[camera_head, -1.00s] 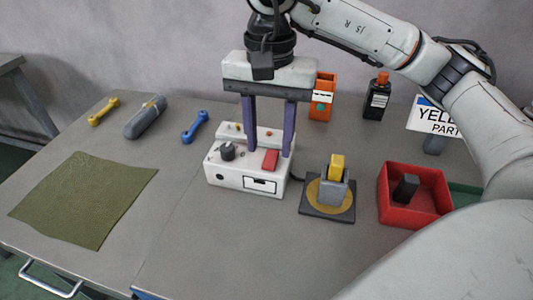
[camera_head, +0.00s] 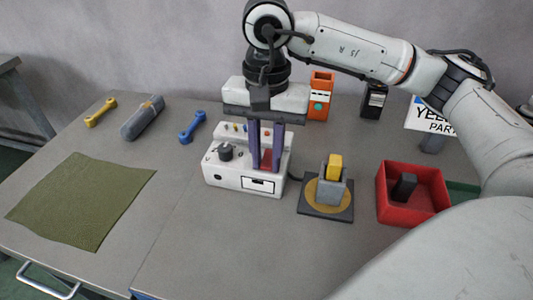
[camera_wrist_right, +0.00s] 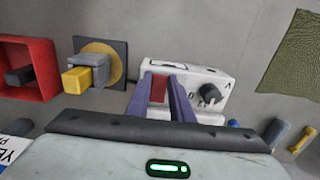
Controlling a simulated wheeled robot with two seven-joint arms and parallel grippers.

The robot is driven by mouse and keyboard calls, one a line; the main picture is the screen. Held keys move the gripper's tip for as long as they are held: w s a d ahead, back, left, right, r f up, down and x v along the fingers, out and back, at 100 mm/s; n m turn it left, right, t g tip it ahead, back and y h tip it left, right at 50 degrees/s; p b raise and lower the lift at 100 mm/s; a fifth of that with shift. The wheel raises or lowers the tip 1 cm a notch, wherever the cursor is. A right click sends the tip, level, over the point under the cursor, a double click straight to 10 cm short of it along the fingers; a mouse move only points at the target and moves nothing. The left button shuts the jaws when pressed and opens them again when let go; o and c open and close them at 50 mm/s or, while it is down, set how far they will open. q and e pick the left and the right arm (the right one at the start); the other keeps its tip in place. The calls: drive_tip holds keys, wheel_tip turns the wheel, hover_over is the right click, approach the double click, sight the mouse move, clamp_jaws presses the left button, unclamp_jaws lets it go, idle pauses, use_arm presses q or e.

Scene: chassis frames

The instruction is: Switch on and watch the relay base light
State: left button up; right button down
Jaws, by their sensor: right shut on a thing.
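A white power unit (camera_head: 222,177) stands mid-table with a black knob (camera_head: 225,152), small coloured terminals and a red rocker switch (camera_head: 267,158). My right gripper (camera_head: 267,166) points down over it, its two purple fingers closed on either side of the red switch. The wrist view also shows the red switch (camera_wrist_right: 159,88) between the fingers. To the right, a dark plate with a tan disc (camera_head: 312,190) bears a grey block (camera_head: 329,187) with a yellow block (camera_head: 334,166) on top. I see no clear glow on it. My left gripper is out of view.
A red bin (camera_head: 402,214) with a black block (camera_head: 403,187) stands at the right. Behind are an orange holder (camera_head: 320,98) and a black bottle (camera_head: 373,100). The front middle is clear.

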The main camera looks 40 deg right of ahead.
drive_tip(key=shift+w+d+r+g+y, duration=0.1)
drive_tip(key=shift+w+d+g+y, duration=0.05)
drive_tip(key=shift+g+y, duration=0.3)
drive_tip(key=shift+w+d+g+y, duration=0.1)
drive_tip(key=shift+d+g+y, duration=0.05)
drive_tip(key=shift+g+y, duration=0.25)
drive_tip(key=shift+w+d+r+g+y+b, duration=0.1)
drive_tip(key=shift+g+y+b, duration=0.2)
drive_tip(key=shift+y, duration=0.25)
drive_tip(key=c, duration=1.6)
unclamp_jaws()
drive_tip(key=shift+o, duration=0.2)
